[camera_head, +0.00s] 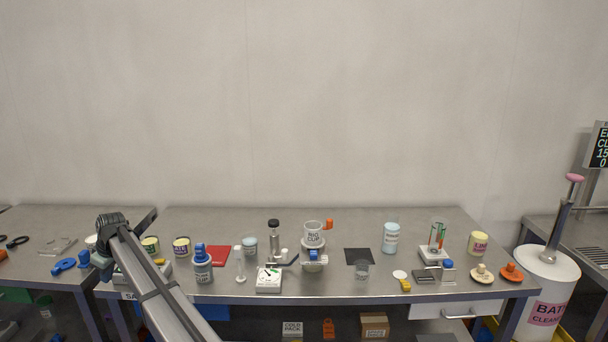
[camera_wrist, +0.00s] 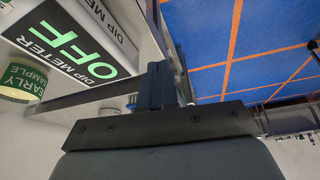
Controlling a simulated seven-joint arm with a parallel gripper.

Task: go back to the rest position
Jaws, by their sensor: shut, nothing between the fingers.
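My gripper (camera_wrist: 155,88) shows in the wrist view with its two dark fingers together and nothing between them. It is in the air beside a dark sign panel reading DIP METER OFF (camera_wrist: 75,45), which fills the upper left. A jar labelled EARLY SAMPLE (camera_wrist: 22,80) is at the left edge of that view. In the head view my arm rises from the bottom left across the bench's left part. I cannot make out the fingers there.
The steel bench (camera_head: 340,285) holds bottles, jars and a small scale (camera_head: 268,280). A red mat (camera_head: 222,256) and a dark mat (camera_head: 358,256) lie on it. A white bath cleaner drum (camera_head: 545,290) stands at the right. The wall behind is bare.

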